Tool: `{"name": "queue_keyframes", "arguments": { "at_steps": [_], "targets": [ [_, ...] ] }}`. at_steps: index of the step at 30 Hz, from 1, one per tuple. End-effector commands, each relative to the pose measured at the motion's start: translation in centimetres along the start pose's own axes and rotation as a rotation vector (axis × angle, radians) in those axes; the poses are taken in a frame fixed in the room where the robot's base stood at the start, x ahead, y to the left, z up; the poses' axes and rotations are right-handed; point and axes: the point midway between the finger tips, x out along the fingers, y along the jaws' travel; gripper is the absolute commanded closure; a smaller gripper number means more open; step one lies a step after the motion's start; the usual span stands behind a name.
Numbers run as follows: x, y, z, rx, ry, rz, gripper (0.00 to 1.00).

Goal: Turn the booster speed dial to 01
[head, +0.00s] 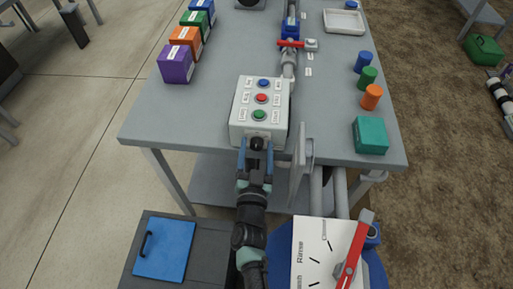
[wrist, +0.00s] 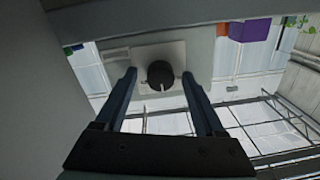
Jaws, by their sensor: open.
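The dial is a round black knob (head: 257,143) on the front of the light grey control box (head: 244,133). In the wrist view the knob (wrist: 160,73) sits in the middle of a pale plate, and its white mark points toward the bottom of the picture. The plate's markings are too small to read. My gripper (head: 256,162) is open in front of the box. In the wrist view its two blue fingers (wrist: 159,78) stand left and right of the knob, with a gap on each side. I cannot tell how deep the fingertips reach around it.
Blue, red and green buttons (head: 261,98) with labels are on the box top. A grey upright plate (head: 300,160) stands close right of my gripper. A white panel (head: 318,250) with a red lever (head: 354,250) is at lower right. Coloured boxes (head: 176,64) stand at back left.

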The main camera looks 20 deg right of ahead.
Motion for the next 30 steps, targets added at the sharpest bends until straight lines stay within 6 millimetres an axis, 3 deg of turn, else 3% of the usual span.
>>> {"name": "queue_keyframes", "arguments": {
  "at_steps": [3,15,30],
  "targets": [
    [-0.01,0.0,-0.02,0.0,0.0,0.0,0.29],
    [-0.02,0.0,-0.03,0.0,0.001,0.0,1.0],
    [-0.01,-0.1,-0.32,-0.095,-0.004,0.001,1.0]
  ]
}}
